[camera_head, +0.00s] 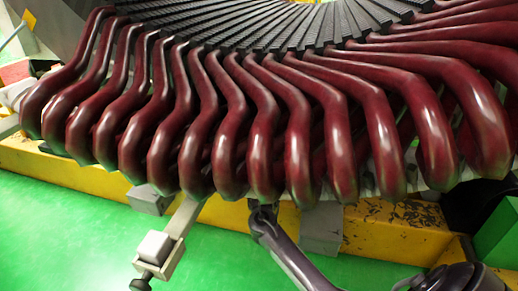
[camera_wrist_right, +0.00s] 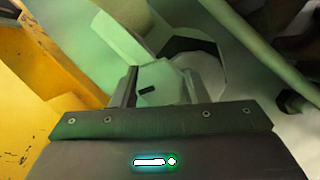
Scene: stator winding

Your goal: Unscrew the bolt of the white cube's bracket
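A pale grey-white cube (camera_head: 155,247) sits on a light metal bracket (camera_head: 184,217) that sticks out below the dark red coils, at lower left of centre in the head view. A dark bolt with a knob-like head (camera_head: 141,284) is under the cube's lower end, near the bottom edge. A dark arm, apparently my right one, rises from the lower right; its end (camera_head: 263,214) is beside the coils' lower ends, right of the cube and apart from it. My right gripper's dark housing (camera_wrist_right: 160,122) fills the bottom of the wrist view; its fingers cannot be made out clearly. My left gripper is not in view.
Dark red coils (camera_head: 260,140) of the stator overhang the yellow base (camera_head: 390,235). Grey blocks (camera_head: 321,228) stand along the base. Green floor (camera_head: 70,235) is open at lower left. Pale parts and a bar (camera_wrist_right: 255,55) are close ahead in the wrist view.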

